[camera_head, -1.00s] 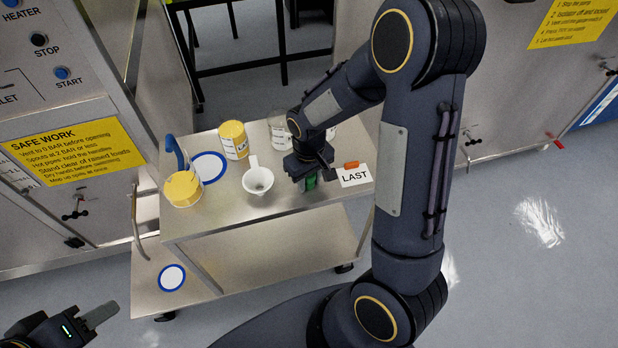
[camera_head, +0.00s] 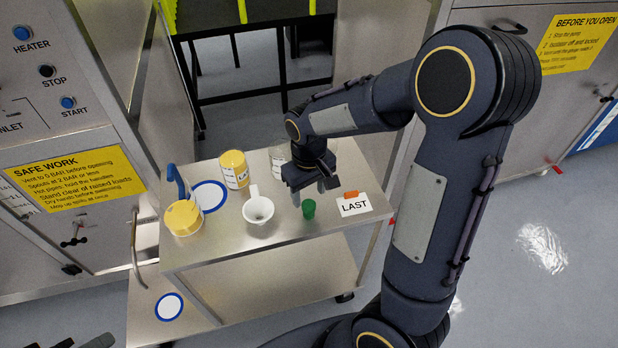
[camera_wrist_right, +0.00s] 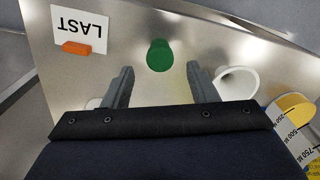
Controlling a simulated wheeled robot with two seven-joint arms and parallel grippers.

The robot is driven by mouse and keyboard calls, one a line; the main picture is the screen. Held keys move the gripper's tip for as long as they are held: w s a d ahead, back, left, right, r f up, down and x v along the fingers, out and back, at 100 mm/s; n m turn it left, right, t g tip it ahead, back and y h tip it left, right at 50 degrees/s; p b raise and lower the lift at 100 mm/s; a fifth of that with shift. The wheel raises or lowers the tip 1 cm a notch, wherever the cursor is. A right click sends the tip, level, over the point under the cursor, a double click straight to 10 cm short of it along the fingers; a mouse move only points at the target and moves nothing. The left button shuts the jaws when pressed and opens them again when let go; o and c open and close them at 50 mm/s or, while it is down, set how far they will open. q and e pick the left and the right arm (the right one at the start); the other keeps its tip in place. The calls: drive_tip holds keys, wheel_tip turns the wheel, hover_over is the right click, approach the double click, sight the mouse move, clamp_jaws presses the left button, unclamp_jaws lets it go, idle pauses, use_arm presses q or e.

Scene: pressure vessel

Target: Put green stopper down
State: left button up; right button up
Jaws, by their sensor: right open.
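The green stopper (camera_head: 309,208) stands on the steel trolley top (camera_head: 262,253), between the white funnel and the LAST card. It also shows in the right wrist view (camera_wrist_right: 159,55), beyond the fingertips and clear of both fingers. My right gripper (camera_head: 309,192) is open and empty, just above and behind the stopper. In the right wrist view its two fingers (camera_wrist_right: 158,75) are spread apart. At the bottom left of the head view only a small part of my left gripper (camera_head: 95,342) shows, cut off by the frame edge.
The white funnel (camera_head: 258,210) stands left of the stopper. The LAST card (camera_head: 354,205) with an orange piece (camera_head: 351,194) lies to its right. Clear jars stand behind my gripper.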

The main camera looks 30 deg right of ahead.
sight(309, 204)
wheel_tip(309, 204, up, 5)
drive_tip(key=shift+f, duration=0.15)
drive_tip(key=s+a+r+m+t+y, duration=0.1)
drive_tip(key=s+a+r+t+y, duration=0.1)
drive_tip(key=s, duration=0.6)
drive_tip(key=s+a+r+m+t+y, duration=0.1)
drive_tip(key=s+a+r+t, duration=0.1)
drive_tip(key=s, duration=0.7)
wheel_tip(309, 204, up, 2)
drive_tip(key=shift+r+t+y, duration=0.25)
drive_tip(key=shift+t+y, duration=0.15)
drive_tip(key=shift+t, duration=0.4)
drive_tip(key=shift+a, duration=0.1)
